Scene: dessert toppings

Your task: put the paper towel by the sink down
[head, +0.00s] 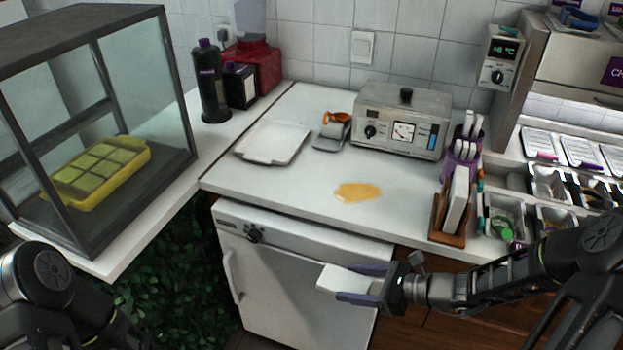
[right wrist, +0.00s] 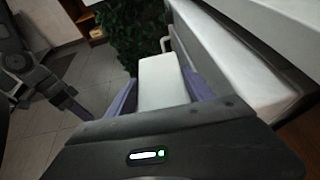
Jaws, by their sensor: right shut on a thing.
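My right gripper (head: 362,283) is shut on a white paper towel (head: 340,279), a flat folded block. It holds the towel in the air in front of the white under-counter appliance, near the counter's front edge. In the right wrist view the towel (right wrist: 161,82) sits between the two purple fingers (right wrist: 157,92). My left arm shows at the lower left of the head view, but its fingertips are out of that picture. No sink can be made out. A wooden holder (head: 449,233) with a white stack in it stands on the counter's right.
A yellow-orange spill (head: 357,191) lies on the counter (head: 300,185). A white tray (head: 272,142), a steel appliance (head: 402,118) and a purple utensil cup (head: 463,150) stand behind it. The glass case (head: 150,100) is at left. The counter left of the spill is clear.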

